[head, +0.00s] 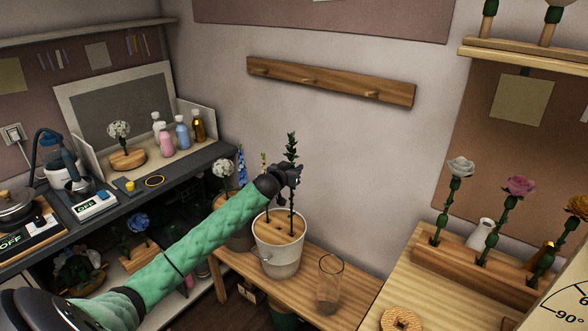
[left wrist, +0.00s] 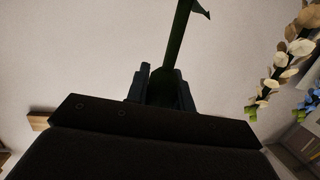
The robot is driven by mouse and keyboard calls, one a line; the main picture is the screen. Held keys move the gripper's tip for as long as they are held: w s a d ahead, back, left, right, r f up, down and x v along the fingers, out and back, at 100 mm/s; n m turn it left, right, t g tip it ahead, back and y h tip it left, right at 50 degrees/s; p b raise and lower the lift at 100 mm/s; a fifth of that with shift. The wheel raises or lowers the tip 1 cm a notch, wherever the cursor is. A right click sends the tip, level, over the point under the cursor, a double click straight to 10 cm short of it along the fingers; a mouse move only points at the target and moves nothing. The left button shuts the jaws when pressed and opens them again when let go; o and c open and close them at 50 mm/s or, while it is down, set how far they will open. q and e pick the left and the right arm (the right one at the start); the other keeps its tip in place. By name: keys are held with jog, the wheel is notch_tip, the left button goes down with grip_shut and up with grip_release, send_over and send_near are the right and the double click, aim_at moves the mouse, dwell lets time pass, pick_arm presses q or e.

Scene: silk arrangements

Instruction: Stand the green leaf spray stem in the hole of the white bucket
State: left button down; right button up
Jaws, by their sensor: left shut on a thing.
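The green leaf spray stem (head: 292,149) is upright above the white bucket (head: 279,262). My left gripper (head: 291,174) is shut on it partway up, with leaves above the fingers and bare stem below. The stem's lower end meets the bucket's wooden top (head: 272,228), which has dark holes; I cannot tell whether it is inside a hole. In the left wrist view the green stem (left wrist: 179,40) rises between the two fingers of my left gripper (left wrist: 163,84). My right gripper is not in view.
The bucket stands on a low wooden bench (head: 316,283) with a clear glass (head: 330,286) at its right. Another pot (head: 236,236) with flowers is close behind at the left. A wooden rack (head: 475,271) of flowers is at the right. The wall behind is clear below the peg rail (head: 330,82).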

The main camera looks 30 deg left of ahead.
pick_arm(q)
notch_tip(320, 180, down, 11)
jog(key=b, duration=0.5)
dwell(7.0)
